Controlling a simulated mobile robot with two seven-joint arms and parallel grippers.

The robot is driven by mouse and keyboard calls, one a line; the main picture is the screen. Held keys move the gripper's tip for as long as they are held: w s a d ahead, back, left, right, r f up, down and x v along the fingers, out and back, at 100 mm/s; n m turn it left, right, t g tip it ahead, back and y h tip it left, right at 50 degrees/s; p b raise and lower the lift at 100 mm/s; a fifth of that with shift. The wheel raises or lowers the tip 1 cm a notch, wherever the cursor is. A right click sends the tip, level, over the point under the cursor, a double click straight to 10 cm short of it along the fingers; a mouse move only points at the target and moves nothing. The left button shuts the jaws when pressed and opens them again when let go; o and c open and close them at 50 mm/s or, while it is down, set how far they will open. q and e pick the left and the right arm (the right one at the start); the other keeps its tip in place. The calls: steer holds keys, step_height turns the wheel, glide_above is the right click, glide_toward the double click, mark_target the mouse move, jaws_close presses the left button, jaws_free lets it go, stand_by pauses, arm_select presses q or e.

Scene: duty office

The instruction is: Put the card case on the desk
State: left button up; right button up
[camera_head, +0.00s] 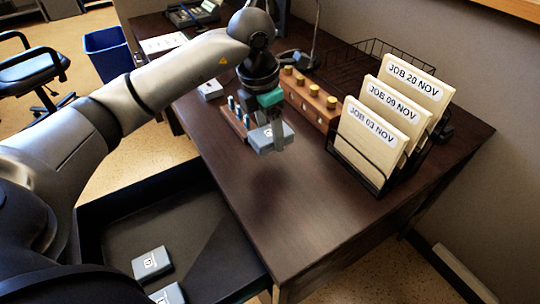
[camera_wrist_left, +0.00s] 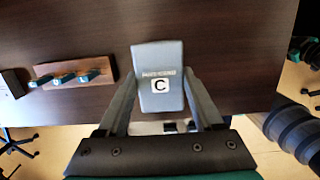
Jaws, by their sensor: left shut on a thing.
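My left gripper (camera_head: 272,141) is shut on a grey card case (camera_head: 266,137), held above the dark brown desk (camera_head: 284,225). A dark shadow lies on the desk below it. In the left wrist view the card case (camera_wrist_left: 161,97) has a white label with the letter C and sits between the two fingers of the gripper (camera_wrist_left: 160,77). Two similar cases, one at the middle (camera_head: 152,263) and one at the lower edge (camera_head: 168,294), lie in the open drawer (camera_head: 205,271). My right gripper is not in view.
A file rack (camera_head: 383,180) with JOB folders stands at the desk's right. A wooden block with round pegs (camera_head: 311,103) and a small rack with blue-tipped pieces (camera_head: 235,117) stand behind the case. The desk's front middle is clear. A blue bin (camera_head: 108,52) stands on the floor.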

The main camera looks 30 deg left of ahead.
mark_target(272, 162)
arm_select(q)
step_height(272, 162, down, 3)
steer(key=shift+r+b, duration=0.15)
steer(key=shift+b, duration=0.15)
step_height(272, 162, down, 2)
steer(key=shift+f+b, duration=0.25)
steer(key=shift+b, duration=0.25)
steer(key=shift+f, duration=0.65)
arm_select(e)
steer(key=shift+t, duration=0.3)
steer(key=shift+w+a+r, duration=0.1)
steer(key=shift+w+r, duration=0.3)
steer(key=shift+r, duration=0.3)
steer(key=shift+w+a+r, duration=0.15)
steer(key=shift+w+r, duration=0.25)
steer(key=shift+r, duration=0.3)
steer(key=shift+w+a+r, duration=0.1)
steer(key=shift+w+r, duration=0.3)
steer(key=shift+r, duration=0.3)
arm_select(q)
steer(key=shift+f, duration=0.1)
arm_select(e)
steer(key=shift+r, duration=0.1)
arm_select(q)
steer(key=o, duration=1.4)
steer(key=shift+c, duration=0.2)
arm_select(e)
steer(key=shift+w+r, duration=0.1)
